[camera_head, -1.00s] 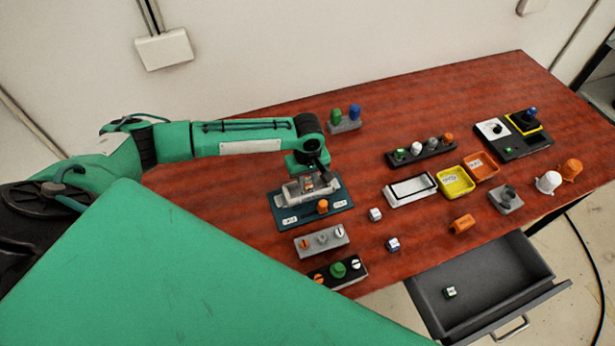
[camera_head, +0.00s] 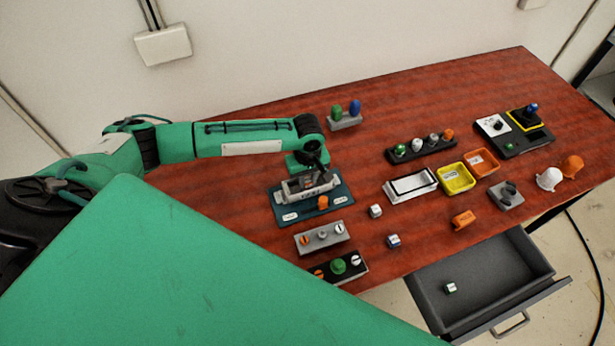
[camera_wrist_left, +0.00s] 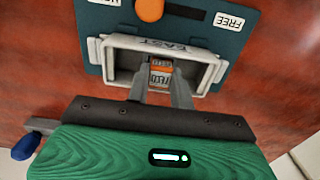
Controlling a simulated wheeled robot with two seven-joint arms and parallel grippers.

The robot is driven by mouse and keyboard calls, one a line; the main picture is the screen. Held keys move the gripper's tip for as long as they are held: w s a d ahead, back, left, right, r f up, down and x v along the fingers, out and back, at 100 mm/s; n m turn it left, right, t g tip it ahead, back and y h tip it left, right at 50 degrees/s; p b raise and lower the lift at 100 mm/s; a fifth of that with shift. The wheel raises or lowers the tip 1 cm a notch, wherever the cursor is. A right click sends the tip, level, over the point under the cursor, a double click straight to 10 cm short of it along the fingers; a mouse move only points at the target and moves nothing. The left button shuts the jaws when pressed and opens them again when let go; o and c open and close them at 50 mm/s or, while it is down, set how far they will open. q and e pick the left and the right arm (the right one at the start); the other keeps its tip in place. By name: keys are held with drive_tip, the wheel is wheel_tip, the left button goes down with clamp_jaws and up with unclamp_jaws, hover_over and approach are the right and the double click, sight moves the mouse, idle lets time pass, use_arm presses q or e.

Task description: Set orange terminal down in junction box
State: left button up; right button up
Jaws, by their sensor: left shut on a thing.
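The junction box is a pale grey, open-topped box (camera_wrist_left: 113,67) labelled EAST, fixed on a teal plate (camera_wrist_left: 85,18). It also shows in the head view (camera_head: 290,191), left of centre on the table. My left gripper (camera_wrist_left: 160,88) is shut on the orange terminal (camera_wrist_left: 160,70), a small block with a white lettered label. The fingers reach into the box opening and the terminal is within its walls. Whether the terminal touches the box floor cannot be told. My right gripper is not in view.
An orange knob (camera_head: 323,202) sits on the teal plate beside the box. A grey switch block (camera_head: 322,238) is in front. A white cube (camera_head: 376,211), yellow tray (camera_head: 455,178) and orange tray (camera_head: 482,163) are to the right. An open drawer (camera_head: 480,285) juts out at the front.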

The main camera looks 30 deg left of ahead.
use_arm(q)
drive_tip(key=shift+f, duration=0.15)
drive_tip(key=shift+f, duration=0.45)
drive_tip(key=shift+f+p, duration=0.25)
drive_tip(key=shift+p, duration=0.25)
idle(0.3)
drive_tip(key=o, duration=1)
drive_tip(key=shift+o, duration=0.2)
